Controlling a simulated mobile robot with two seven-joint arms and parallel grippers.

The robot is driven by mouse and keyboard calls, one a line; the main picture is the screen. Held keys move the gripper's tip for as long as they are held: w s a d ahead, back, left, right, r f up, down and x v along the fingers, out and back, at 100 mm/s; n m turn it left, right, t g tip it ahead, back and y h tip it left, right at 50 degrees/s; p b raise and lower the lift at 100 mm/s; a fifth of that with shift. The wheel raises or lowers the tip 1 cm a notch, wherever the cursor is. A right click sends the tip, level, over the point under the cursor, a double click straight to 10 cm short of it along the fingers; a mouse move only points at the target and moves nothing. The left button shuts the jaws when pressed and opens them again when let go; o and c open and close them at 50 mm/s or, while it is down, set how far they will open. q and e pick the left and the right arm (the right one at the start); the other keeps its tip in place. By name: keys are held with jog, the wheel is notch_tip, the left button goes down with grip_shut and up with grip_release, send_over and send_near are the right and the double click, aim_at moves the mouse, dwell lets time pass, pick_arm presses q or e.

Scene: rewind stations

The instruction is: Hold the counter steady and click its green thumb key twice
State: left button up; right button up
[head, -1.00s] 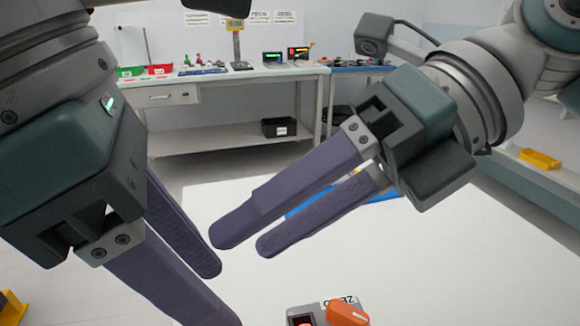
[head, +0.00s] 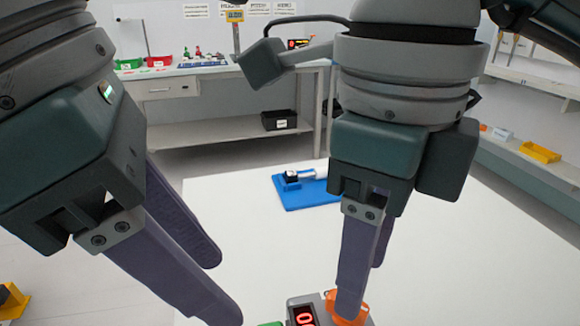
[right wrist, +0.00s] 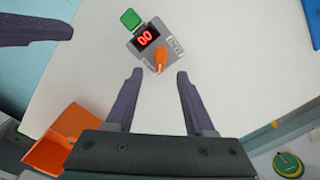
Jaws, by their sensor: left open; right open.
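The counter (head: 306,313) is a grey box at the bottom edge of the head view, partly cut off, with a red lit display and an orange knob (head: 333,300). My right gripper (right wrist: 160,74) is open and empty, fingers pointing at the counter's orange-knob end. My left gripper (head: 219,288) is open and empty, left of the counter.
The counter stands on a white table (head: 440,250). A blue tray (head: 305,196) with a device lies further back on it. A bench (head: 220,80) with bins stands behind. An orange bin (right wrist: 50,155) shows in the right wrist view.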

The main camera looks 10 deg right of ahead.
notch_tip(320, 180, down, 5)
dwell(0.3)
grip_shut()
dwell(0.4)
pick_arm(q)
grip_shut()
dwell(0.4)
dwell(1.2)
jog(key=shift+w+d, duration=0.1)
